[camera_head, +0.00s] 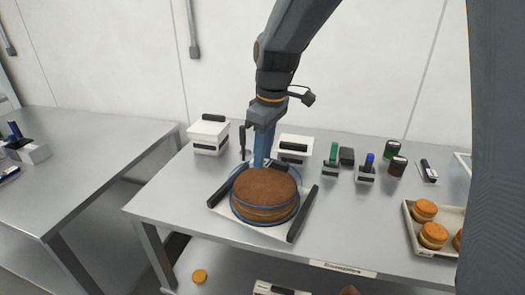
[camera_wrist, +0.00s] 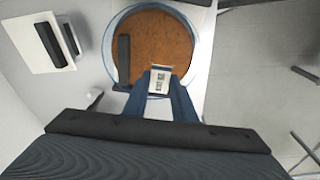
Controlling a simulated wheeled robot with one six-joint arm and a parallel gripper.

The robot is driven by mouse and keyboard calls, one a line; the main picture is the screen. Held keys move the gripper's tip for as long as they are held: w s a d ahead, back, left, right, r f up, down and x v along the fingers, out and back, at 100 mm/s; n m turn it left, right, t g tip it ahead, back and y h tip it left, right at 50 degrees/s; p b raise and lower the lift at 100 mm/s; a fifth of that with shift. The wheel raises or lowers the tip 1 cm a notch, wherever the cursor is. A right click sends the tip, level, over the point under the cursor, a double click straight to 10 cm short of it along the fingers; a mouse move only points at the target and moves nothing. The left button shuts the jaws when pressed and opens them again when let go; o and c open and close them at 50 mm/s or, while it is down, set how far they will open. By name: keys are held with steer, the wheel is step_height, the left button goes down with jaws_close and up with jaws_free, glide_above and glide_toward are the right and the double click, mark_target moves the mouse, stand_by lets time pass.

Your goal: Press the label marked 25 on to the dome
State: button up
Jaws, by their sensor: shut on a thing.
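A clear dome with a blue rim (camera_wrist: 107,45) surrounds a brown round cake (camera_head: 264,191) on a white board (camera_head: 222,209) with dark bars at its sides. My gripper (camera_head: 262,163) points down at the far edge of the dome in the head view. In the wrist view its blue fingers are shut on a small pale label (camera_wrist: 160,81) with dark print, too small to read surely. The label overlaps the edge of the cake there; I cannot tell whether it touches the dome. In the head view the label is hidden.
White boxes with black handles (camera_head: 209,133) (camera_head: 294,148) stand behind the dome. Green (camera_head: 333,154) and blue (camera_head: 368,165) handled stamps and dark round pots (camera_head: 397,166) stand to the right. A tray of filled rounds (camera_head: 412,238) is at far right. The front right tabletop is clear.

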mark_target(263, 181)
steer(key=shift+f+b, duration=1.5)
steer(key=shift+f, duration=1.05)
steer(key=shift+f, duration=0.3)
steer(key=o, duration=1.3)
steer(key=shift+c, duration=0.2)
steer(key=shift+r, duration=0.1)
steer(key=shift+r+p, duration=2.75)
steer(key=shift+r, duration=0.7)
